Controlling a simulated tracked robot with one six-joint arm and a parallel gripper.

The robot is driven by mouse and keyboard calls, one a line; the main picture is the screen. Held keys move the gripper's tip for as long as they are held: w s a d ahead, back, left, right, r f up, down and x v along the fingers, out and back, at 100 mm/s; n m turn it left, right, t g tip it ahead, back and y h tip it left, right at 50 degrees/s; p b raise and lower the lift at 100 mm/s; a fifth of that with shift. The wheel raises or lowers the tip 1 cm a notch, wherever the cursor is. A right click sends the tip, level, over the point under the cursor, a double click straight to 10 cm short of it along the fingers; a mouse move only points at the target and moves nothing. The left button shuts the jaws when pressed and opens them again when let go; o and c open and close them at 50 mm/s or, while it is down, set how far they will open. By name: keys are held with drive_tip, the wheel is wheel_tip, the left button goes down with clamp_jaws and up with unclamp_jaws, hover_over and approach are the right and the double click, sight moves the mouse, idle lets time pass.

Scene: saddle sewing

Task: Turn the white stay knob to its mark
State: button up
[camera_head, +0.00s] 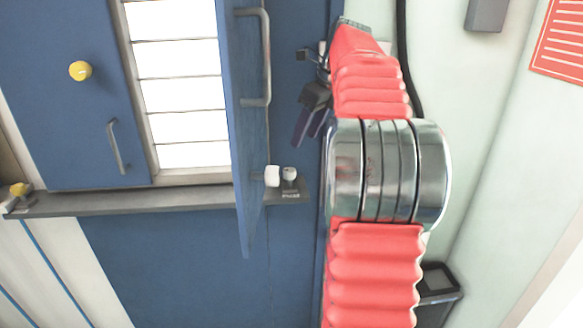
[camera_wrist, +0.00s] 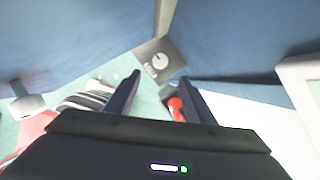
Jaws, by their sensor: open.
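A small pale round knob (camera_head: 289,173) sits on a dark grey plate (camera_head: 292,193) with a white label, beside the edge of the blue door. In the wrist view the knob (camera_wrist: 160,61) is a light disc with a dark line on its face, and the plate (camera_wrist: 146,51) is seen from above. The label is too small to read. My gripper (camera_head: 309,130) is open and empty, above the knob in the head view. In the wrist view my gripper (camera_wrist: 160,78) has its fingertips apart, with the knob just beyond the gap between them. I see no contact.
The open blue door (camera_head: 245,130) stands close left of my gripper, with a metal handle (camera_head: 267,60). A white cylinder (camera_head: 271,176) sticks out from the door next to the knob. A blue cabinet (camera_head: 65,120) with a yellow knob (camera_head: 80,71) and a grey ledge (camera_head: 140,201) lie left.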

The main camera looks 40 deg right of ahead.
sight(290, 170)
drive_tip(key=x, duration=1.3)
drive_tip(key=shift+f, duration=0.45)
drive_tip(key=shift+c, duration=0.5)
drive_tip(key=c, duration=1)
